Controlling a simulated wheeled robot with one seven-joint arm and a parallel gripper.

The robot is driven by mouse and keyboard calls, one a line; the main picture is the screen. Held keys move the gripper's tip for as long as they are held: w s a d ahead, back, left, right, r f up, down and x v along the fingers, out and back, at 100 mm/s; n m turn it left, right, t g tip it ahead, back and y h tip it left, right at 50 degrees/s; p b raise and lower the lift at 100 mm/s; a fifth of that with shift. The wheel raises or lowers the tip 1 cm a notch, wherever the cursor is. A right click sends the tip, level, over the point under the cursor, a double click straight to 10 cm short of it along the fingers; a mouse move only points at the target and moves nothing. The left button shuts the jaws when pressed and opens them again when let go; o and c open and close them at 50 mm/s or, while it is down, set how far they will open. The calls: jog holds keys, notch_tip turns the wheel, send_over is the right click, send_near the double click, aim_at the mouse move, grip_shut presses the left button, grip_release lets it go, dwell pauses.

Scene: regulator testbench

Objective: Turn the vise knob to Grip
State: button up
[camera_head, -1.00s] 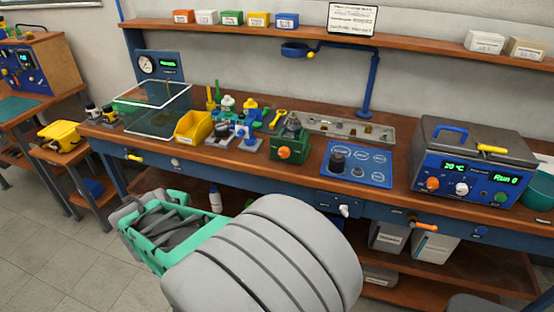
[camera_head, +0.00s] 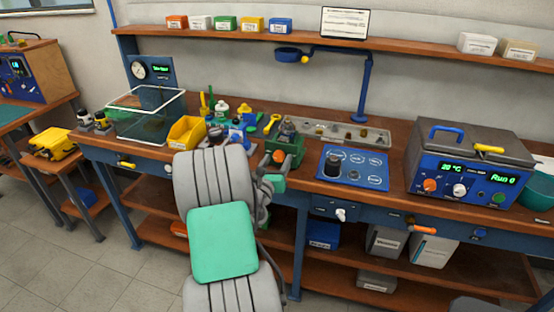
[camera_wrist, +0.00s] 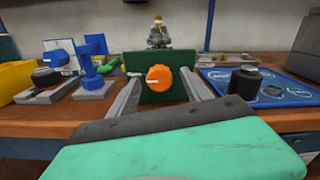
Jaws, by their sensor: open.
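The vise is a green block (camera_head: 287,152) on the bench near its front edge, with an orange knob on its front face. In the wrist view the orange knob (camera_wrist: 159,77) has a white pointer mark directed to the left. My gripper (camera_wrist: 160,93) is open, its two grey fingers on either side of the knob, left and right. I cannot tell whether the fingertips touch the vise or the knob. In the head view my arm covers part of the bench left of the vise, and the gripper is close to the knob. No Grip label is readable.
A blue panel (camera_head: 353,168) with a black knob lies right of the vise. A yellow bin (camera_head: 186,132) and small blue fixtures (camera_wrist: 92,65) stand to the left. A metal tray (camera_head: 345,134) lies behind. A blue bath unit (camera_head: 466,170) stands at far right.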

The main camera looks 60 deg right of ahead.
jog(key=shift+d, duration=0.15)
grip_shut()
dwell(0.5)
